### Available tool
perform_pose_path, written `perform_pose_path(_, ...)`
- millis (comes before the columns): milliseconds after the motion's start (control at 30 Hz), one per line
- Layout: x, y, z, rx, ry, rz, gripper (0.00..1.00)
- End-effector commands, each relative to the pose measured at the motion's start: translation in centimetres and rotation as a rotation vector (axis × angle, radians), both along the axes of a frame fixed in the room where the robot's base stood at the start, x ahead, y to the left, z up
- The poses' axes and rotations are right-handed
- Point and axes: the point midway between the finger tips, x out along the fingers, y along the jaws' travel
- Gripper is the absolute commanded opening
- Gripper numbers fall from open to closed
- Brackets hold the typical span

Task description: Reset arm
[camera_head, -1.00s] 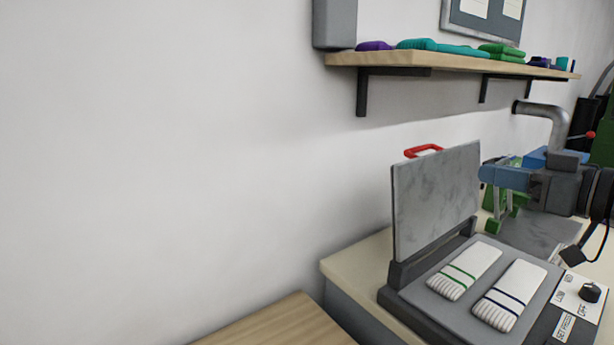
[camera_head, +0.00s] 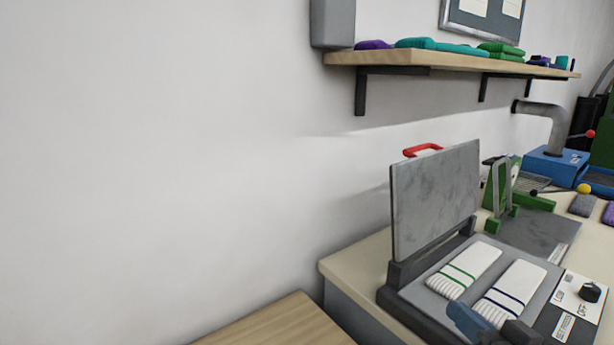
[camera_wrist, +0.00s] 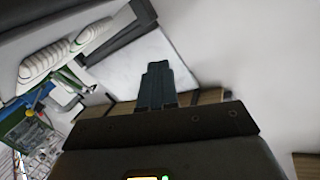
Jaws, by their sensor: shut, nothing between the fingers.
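My gripper (camera_wrist: 157,70) shows in the wrist view with its two dark fingers together and nothing between them. In the head view a blue and dark part of my arm stands at the bottom right, in front of the press and over the lower end of a sock. The press (camera_head: 400,299) stands open on the bench, its grey lid plate (camera_head: 436,200) upright with a red handle (camera_head: 422,150). Two white socks lie side by side on its bed, one with a green stripe (camera_head: 465,268) and one with a navy stripe (camera_head: 515,285).
A wooden shelf (camera_head: 400,59) with folded knits runs along the wall above. A green stand (camera_head: 497,195) and a blue machine (camera_head: 552,165) are behind the press on the pale bench (camera_head: 350,262). A wooden top (camera_head: 280,325) lies at lower left. The wall side is clear.

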Motion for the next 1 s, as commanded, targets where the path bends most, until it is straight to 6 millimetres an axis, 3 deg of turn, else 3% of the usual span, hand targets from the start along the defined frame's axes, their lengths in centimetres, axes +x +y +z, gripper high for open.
perform_pose_path(33,-1.8,0.7,-1.8,0.012,0.023,-0.027,0.00)
perform_pose_path(200,-7.4,1.8,-5.9,0.014,0.074,-0.124,0.00)
perform_pose_path(500,-18.7,2.6,-9.7,-0.055,0.137,-0.245,0.00)
perform_pose_path(767,-28.5,2.6,-9.4,-0.172,0.156,-0.275,0.00)
perform_pose_path(1000,-35.8,2.3,-6.7,-0.291,0.140,-0.233,0.00)
